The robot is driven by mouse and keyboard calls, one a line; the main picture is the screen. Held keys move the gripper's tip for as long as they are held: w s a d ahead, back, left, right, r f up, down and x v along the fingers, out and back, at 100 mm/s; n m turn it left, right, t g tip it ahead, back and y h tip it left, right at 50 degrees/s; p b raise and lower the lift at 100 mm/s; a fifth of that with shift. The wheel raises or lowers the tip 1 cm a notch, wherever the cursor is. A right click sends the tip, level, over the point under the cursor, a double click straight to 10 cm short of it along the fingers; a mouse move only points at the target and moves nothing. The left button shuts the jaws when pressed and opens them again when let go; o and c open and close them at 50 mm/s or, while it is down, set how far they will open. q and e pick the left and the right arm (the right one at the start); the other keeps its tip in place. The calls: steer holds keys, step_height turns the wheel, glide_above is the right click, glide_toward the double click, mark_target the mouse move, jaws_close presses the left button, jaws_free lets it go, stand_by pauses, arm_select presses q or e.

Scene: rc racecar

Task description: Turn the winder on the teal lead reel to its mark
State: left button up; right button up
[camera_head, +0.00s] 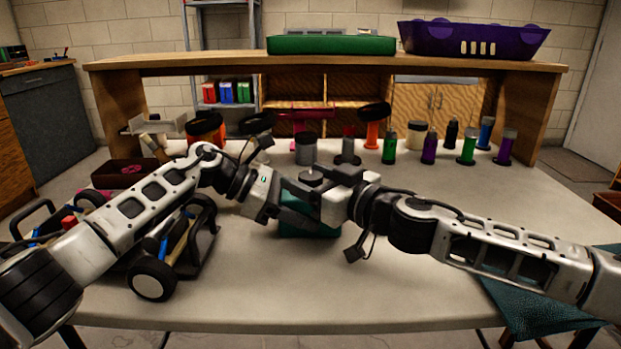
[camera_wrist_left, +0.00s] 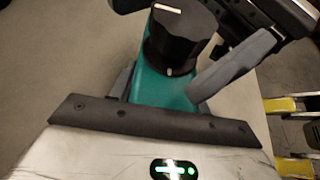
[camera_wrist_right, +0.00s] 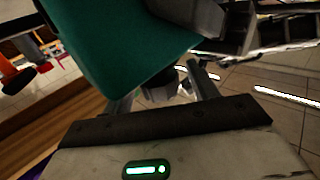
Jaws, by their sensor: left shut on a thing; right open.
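The teal lead reel (camera_head: 300,231) is near the middle of the white table, partly hidden by my grippers. In the left wrist view the reel's teal body (camera_wrist_left: 153,88) carries a round black winder (camera_wrist_left: 180,45). A pale line shows on the winder's top and a small pale tick near its lower edge. My left gripper (camera_head: 296,207) is shut on the reel's body. My right gripper (camera_head: 328,186) is open close to the winder. In the right wrist view a dark round part, seemingly the winder (camera_wrist_right: 160,93), lies between its fingers, beneath the teal body (camera_wrist_right: 115,40); contact is unclear.
An RC car chassis (camera_head: 153,278) with black wheels stands at the left, under my left arm. Several coloured bottles (camera_head: 467,147) stand along the back right. A wooden shelf (camera_head: 220,62) spans the back. A teal cloth (camera_head: 535,300) lies at the front right. The front middle is clear.

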steer(key=c, duration=1)
steer(key=shift+a+m+t+h, duration=0.1)
steer(key=shift+m+t+h, duration=0.2)
steer(key=shift+h, duration=0.1)
steer(key=shift+s+a+m+t+h, duration=0.1)
steer(key=shift+a+m+t+h, duration=0.05)
steer(key=shift+m+t+h, duration=0.75)
steer(key=shift+d+m+t+h, duration=0.1)
steer(key=shift+m+t+h, duration=0.45)
steer(key=shift+m+h, duration=0.65)
steer(key=shift+d+m+t+h, duration=0.1)
steer(key=shift+m+t+h, duration=0.55)
steer(key=shift+h, duration=1.05)
steer(key=o, duration=1)
